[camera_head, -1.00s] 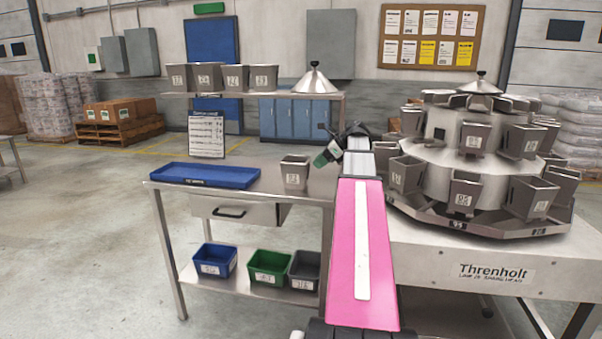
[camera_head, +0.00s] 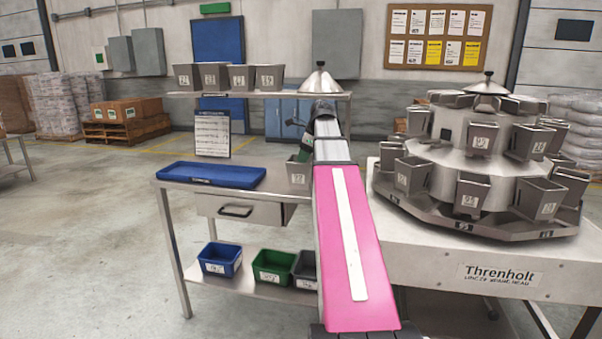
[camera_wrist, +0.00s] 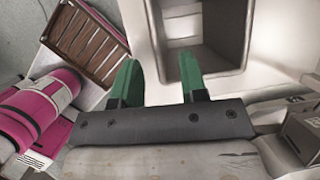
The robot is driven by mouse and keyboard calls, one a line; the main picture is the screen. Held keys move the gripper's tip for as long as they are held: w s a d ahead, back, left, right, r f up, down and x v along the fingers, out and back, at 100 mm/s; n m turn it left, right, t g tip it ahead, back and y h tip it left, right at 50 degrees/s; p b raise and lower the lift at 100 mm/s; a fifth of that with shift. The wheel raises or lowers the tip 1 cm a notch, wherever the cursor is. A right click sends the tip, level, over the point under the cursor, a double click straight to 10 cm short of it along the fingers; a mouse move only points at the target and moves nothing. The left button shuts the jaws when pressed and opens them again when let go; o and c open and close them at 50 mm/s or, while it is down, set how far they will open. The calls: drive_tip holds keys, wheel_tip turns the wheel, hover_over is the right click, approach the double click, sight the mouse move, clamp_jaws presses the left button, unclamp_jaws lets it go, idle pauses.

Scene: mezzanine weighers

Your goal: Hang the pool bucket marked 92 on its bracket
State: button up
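A grey metal bucket (camera_head: 298,180) stands on the steel table beside the weigher; its label is too small to read surely. My arm partly hides it in the head view. In the wrist view the bucket (camera_wrist: 208,72) is seen from above, open and empty. My gripper (camera_head: 303,152) is over it. In the wrist view my gripper (camera_wrist: 160,78) has its two green fingers apart, one beside the bucket's left wall and one overlapping its opening. I cannot tell whether they touch it. The weigher (camera_head: 455,170) carries several buckets in two tiers; no empty bracket is clearly visible.
A blue tray (camera_head: 210,176) lies on the table's left, with a sign board (camera_head: 212,134) behind. Several grey buckets (camera_head: 238,77) and a steel cone (camera_head: 320,82) stand on the upper shelf. Blue (camera_head: 220,259), green (camera_head: 272,266) and grey (camera_head: 306,268) bins sit below.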

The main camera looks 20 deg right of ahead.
sight(300, 175)
drive_tip(key=shift+x, duration=3)
drive_tip(key=shift+s, duration=0.15)
clamp_jaws()
